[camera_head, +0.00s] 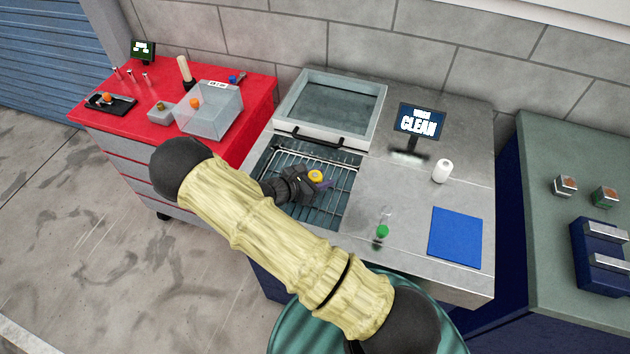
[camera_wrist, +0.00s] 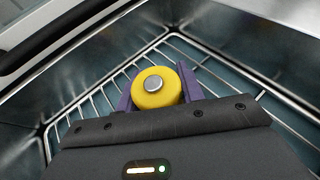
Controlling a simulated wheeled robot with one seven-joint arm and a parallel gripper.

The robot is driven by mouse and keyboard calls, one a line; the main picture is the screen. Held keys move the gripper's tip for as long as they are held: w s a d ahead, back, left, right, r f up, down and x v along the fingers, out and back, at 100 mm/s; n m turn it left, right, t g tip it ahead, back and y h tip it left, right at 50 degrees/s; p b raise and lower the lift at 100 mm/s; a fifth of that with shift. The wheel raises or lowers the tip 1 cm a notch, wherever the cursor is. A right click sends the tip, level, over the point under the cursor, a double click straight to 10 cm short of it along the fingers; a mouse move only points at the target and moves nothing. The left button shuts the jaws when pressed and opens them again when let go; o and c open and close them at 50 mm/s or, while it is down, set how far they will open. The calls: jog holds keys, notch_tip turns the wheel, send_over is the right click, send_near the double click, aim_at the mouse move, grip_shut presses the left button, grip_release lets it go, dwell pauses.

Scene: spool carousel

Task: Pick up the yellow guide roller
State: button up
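The yellow guide roller (camera_wrist: 157,92) is a short yellow cylinder with a grey metal centre. In the wrist view it sits between the two purple fingers of my gripper (camera_wrist: 159,84), and no gap shows on either side. In the head view the roller (camera_head: 316,176) is over the wire rack (camera_head: 341,190) inside the open washer basin, with my gripper (camera_head: 322,182) at it. My gripper looks shut on the roller. I cannot tell whether the roller touches the rack, since its underside is hidden.
The basin's steel walls (camera_wrist: 285,50) surround my gripper closely. The raised lid with a black handle (camera_head: 318,138) stands behind. To the right are a sign (camera_head: 420,122), a white cylinder (camera_head: 442,171), a green-bottomed vial (camera_head: 383,231) and a blue mat (camera_head: 455,237). A red bench (camera_head: 110,128) stands left.

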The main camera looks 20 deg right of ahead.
aim_at(320, 172)
jog(key=c, duration=0.4)
jog(key=shift+o, duration=0.2)
jog(key=shift+r, duration=0.1)
notch_tip(320, 172, up, 10)
jog(key=shift+f+b, duration=0.1)
jog(key=shift+b, duration=0.4)
